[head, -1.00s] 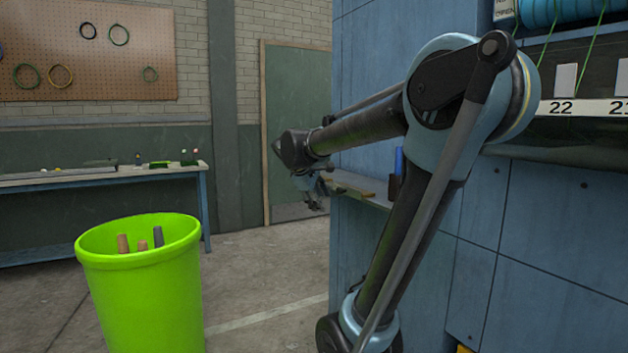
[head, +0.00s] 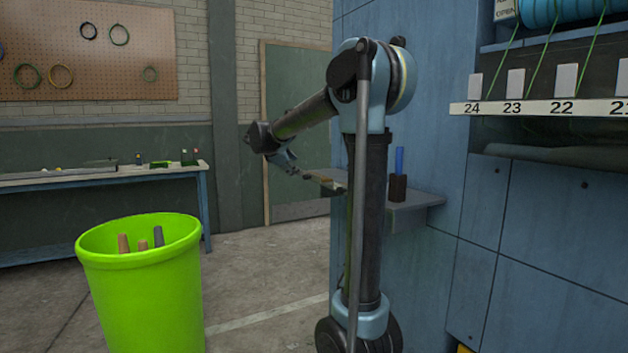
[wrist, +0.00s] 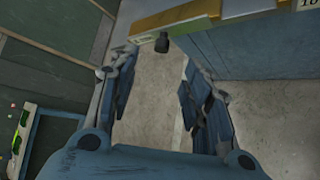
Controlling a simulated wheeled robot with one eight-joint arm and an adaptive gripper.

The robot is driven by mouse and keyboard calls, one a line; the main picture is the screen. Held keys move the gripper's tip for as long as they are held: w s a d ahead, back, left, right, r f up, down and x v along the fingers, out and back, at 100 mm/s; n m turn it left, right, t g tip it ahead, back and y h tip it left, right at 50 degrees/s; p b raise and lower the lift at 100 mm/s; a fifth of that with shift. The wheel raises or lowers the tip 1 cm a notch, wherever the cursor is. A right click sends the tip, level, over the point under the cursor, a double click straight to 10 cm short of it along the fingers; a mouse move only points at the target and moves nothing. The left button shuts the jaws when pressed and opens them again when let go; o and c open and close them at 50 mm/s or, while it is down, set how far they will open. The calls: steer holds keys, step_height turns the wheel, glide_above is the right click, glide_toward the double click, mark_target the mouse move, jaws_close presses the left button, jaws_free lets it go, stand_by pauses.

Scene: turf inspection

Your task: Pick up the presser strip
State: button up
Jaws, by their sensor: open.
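My arm hides part of that shelf. In the wrist view the strip (wrist: 195,15) crosses the top edge, with a small dark knob-like piece (wrist: 162,42) below its left part. My gripper (wrist: 158,60) is open and empty, its fingers apart with bare floor between them. The strip lies beyond the fingertips, not between them. In the head view my gripper (head: 290,164) is small, just left of the strip.
The shelf (head: 415,213) also carries a dark holder (head: 398,188) with a blue item. The blue cabinet (head: 470,200) fills the right side, with a numbered rail (head: 540,108). A green bin (head: 140,290) stands front left; a workbench (head: 100,178) is behind it.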

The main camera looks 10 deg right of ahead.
mark_target(305, 176)
steer(key=shift+f+x, duration=0.1)
steer(key=shift+x, duration=2.85)
steer(key=shift+f+x, duration=0.15)
steer(key=shift+x, duration=2.85)
steer(key=shift+s+a+r, duration=0.1)
jaws_close()
